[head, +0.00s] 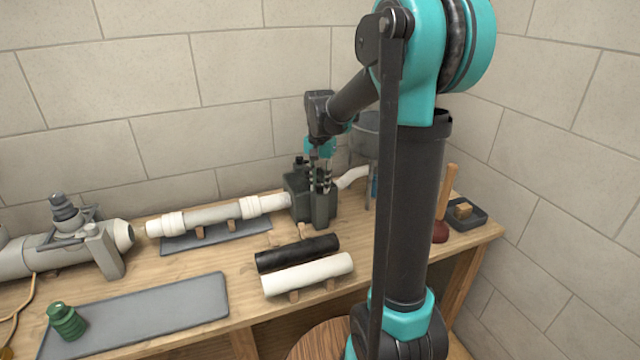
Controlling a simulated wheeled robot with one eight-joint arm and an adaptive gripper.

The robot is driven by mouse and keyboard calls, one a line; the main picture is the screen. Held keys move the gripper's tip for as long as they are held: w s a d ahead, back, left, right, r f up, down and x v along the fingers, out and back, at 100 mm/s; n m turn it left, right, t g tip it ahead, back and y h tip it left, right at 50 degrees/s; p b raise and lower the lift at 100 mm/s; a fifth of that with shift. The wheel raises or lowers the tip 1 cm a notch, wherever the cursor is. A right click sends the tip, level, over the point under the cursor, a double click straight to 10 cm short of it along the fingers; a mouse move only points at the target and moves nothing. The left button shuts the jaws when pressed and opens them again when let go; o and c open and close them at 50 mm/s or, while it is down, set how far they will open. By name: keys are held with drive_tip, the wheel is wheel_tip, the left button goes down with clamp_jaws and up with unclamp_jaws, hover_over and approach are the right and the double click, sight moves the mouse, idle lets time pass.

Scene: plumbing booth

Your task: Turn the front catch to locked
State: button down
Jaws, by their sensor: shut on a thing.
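A dark grey-green box-like unit (299,205) stands on the bench at the back, joined to a white pipe on its left. My gripper (320,188) points down at the front right of this unit, its fingers shut on a small part there. That part, taken as the front catch, is largely hidden by the fingers and too small to make out. Whether it sits at locked cannot be told. A dark knob shows on the unit's top left.
A white pipe assembly (222,215) rests on supports to the left. A black tube (297,253) and a white tube (307,275) lie in front. A grey mat (150,315) holds a green fitting (66,321). A plunger (441,225) and a dark tray (479,218) stand right.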

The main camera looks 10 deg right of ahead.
sight(320, 185)
idle(0.4)
drive_tip(key=c, duration=1.3)
unclamp_jaws()
drive_tip(key=shift+o, duration=0.2)
drive_tip(key=shift+r, duration=0.1)
wheel_tip(320, 185, up, 12)
